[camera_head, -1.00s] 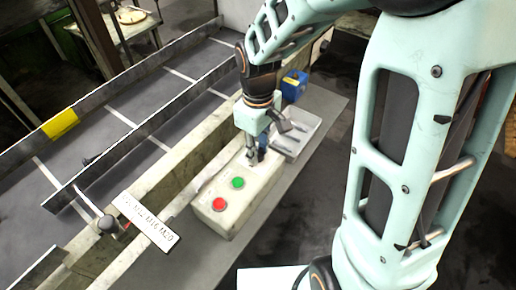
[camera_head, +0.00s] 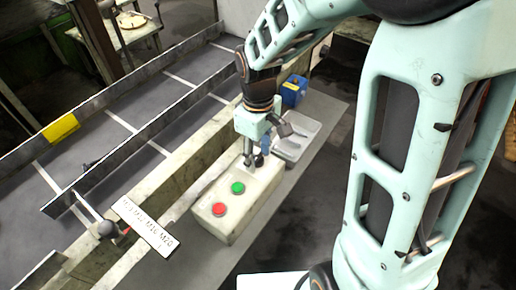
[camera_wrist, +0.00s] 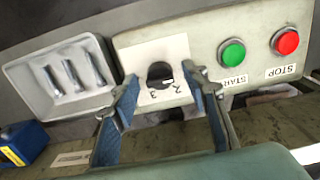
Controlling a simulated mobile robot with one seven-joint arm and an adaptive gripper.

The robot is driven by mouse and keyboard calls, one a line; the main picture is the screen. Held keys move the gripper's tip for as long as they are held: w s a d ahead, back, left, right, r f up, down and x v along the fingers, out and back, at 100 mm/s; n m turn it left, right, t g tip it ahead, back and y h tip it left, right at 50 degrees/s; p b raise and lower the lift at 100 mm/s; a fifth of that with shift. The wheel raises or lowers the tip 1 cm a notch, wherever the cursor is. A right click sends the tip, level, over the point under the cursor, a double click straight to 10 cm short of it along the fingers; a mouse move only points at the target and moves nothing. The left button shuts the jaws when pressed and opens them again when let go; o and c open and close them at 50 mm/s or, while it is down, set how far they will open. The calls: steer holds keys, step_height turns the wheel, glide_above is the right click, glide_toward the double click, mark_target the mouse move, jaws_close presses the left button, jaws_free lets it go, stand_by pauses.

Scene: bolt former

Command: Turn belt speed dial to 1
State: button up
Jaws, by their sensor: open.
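The belt speed dial (camera_wrist: 157,71) is a dark round knob on a white plate, with the numerals 2 and 3 readable below it in the wrist view. The other numerals and the pointer setting cannot be read. The dial sits on a pale control box (camera_head: 236,208). My gripper (camera_wrist: 160,76) is open. In the wrist view its two fingertips appear on either side of the dial; contact cannot be told. In the head view my gripper (camera_head: 254,160) points down at the far end of the box and hides the dial.
A green START button (camera_wrist: 232,53) and a red STOP button (camera_wrist: 285,42) are on the same box. A grey tray (camera_wrist: 62,77) with several bolts lies beside it. A blue box (camera_head: 294,88) stands behind. The conveyor (camera_head: 110,135) and a lever knob (camera_head: 106,229) are left.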

mark_target(258, 156)
step_height(258, 156, up, 12)
stand_by(0.4)
